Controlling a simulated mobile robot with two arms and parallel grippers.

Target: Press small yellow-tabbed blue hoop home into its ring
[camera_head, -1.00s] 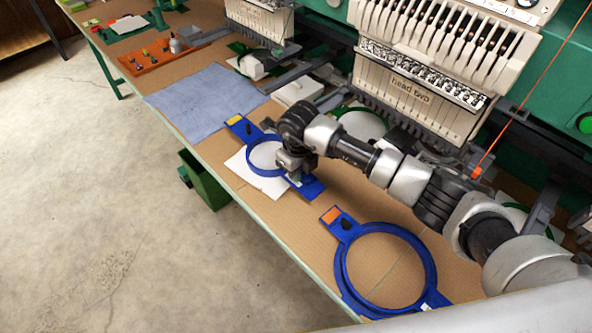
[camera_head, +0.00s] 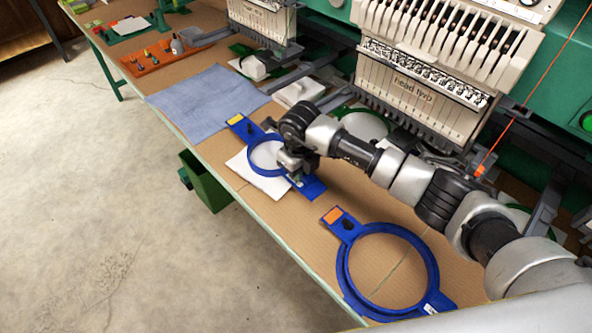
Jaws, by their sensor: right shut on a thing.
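The small blue hoop (camera_head: 252,163) with a yellow tab (camera_head: 236,119) lies on the table, around white cloth. A white square of cloth (camera_head: 258,182) sticks out from under it toward the table's front edge. My right gripper (camera_head: 291,171) points down at the hoop's right side and is shut. My wrist covers the fingertips and that part of the hoop, so how the hoop sits in its ring cannot be told. The hoop's lower blue bracket (camera_head: 313,189) shows beside the gripper. My left gripper is not in view.
A large blue hoop with an orange tab (camera_head: 349,276) lies at the front right. A folded blue cloth (camera_head: 207,101) lies left of the small hoop. Embroidery machine heads (camera_head: 420,97) overhang the back. A green bin (camera_head: 205,182) stands below the front edge.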

